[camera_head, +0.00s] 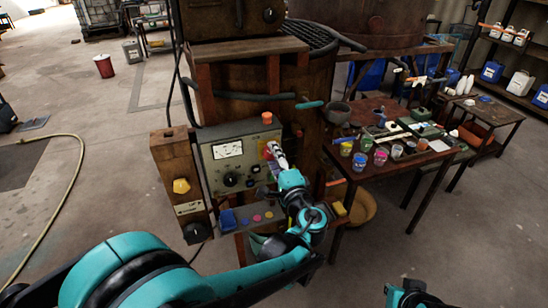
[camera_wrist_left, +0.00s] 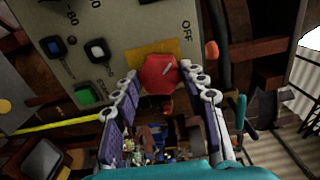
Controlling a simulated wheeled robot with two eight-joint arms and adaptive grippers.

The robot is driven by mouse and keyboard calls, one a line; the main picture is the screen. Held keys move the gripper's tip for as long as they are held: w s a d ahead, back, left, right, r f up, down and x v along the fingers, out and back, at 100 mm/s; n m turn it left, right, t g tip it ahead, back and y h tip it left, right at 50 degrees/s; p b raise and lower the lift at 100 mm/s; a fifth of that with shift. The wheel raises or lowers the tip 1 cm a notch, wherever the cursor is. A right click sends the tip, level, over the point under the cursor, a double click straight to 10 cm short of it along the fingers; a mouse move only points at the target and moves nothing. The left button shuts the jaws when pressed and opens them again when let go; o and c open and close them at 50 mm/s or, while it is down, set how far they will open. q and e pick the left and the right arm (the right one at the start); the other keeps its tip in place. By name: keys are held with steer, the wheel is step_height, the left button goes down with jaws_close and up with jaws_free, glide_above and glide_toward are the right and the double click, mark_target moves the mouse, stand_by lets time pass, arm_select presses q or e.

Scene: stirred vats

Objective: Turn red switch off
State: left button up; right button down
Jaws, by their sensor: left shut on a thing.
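The red switch (camera_wrist_left: 159,74) is a faceted knob with a pale pointer mark, on a yellow-orange plate on the grey control panel (camera_wrist_left: 130,22). The word OFF is printed beside the plate. My left gripper (camera_wrist_left: 160,80) has a finger on each side of the knob and is shut on it. In the head view my left gripper (camera_head: 276,156) reaches the right side of the panel (camera_head: 216,134), and a bit of red shows at its tips. The pointer slants, but its exact setting is hard to tell.
A green button (camera_wrist_left: 88,95) and small black and white switches sit close by on the panel. A yellow knob (camera_head: 181,186) is on the wooden post to the left. A table with paint cups (camera_head: 360,160) stands right; open floor lies left.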

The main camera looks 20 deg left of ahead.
arm_select(q)
steer(key=shift+n, duration=0.3)
stand_by(0.4)
steer(key=o, duration=1.2)
steer(key=shift+c, duration=0.2)
steer(key=v, duration=1.2)
